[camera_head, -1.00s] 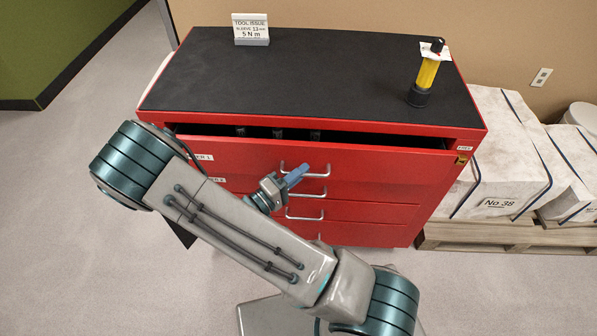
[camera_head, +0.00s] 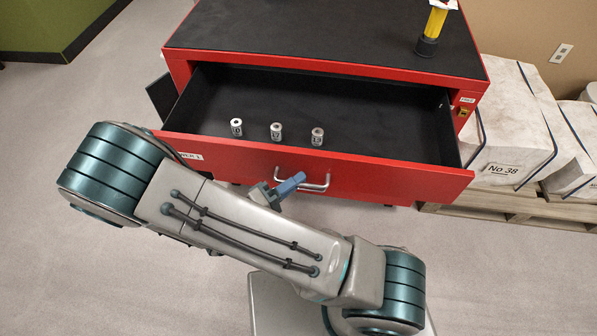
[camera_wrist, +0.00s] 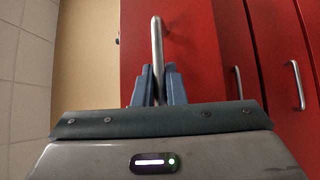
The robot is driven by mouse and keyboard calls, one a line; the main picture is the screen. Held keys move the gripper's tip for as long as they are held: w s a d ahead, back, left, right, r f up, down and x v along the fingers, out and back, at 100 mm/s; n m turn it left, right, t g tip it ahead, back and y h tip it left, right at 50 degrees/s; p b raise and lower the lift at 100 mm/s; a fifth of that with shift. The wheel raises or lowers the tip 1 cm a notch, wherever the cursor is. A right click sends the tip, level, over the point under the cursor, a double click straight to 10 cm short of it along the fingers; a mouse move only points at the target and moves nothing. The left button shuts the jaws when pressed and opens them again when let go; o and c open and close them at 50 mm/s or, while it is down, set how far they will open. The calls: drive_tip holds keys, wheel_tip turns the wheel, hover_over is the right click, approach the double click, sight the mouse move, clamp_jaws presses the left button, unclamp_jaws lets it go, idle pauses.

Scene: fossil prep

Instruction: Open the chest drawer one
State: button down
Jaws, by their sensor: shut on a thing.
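The top drawer of the red chest, drawer one (camera_head: 380,185), is pulled well out, and its black interior shows in the head view. Its metal bar handle (camera_head: 318,186) is on the drawer front. My gripper (camera_head: 298,180) is at this handle. In the wrist view my gripper (camera_wrist: 158,88) has its two blue fingers closed around the handle (camera_wrist: 156,45), one on each side of the bar. My arm hides the left part of the drawer front and the lower drawers in the head view.
Several small numbered sockets, including one socket (camera_head: 276,131), stand inside the drawer. A yellow and black tool (camera_head: 433,28) stands on the black chest top (camera_head: 330,35). White wrapped blocks (camera_head: 505,130) sit on a wooden pallet (camera_head: 520,207) at the right. Open floor lies at the left.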

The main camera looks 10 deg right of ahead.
drive_tip(key=shift+s+a, duration=0.15)
drive_tip(key=shift+s, duration=0.6)
drive_tip(key=c, duration=1.5)
unclamp_jaws()
drive_tip(key=shift+a, duration=0.1)
drive_tip(key=shift+a, duration=0.1)
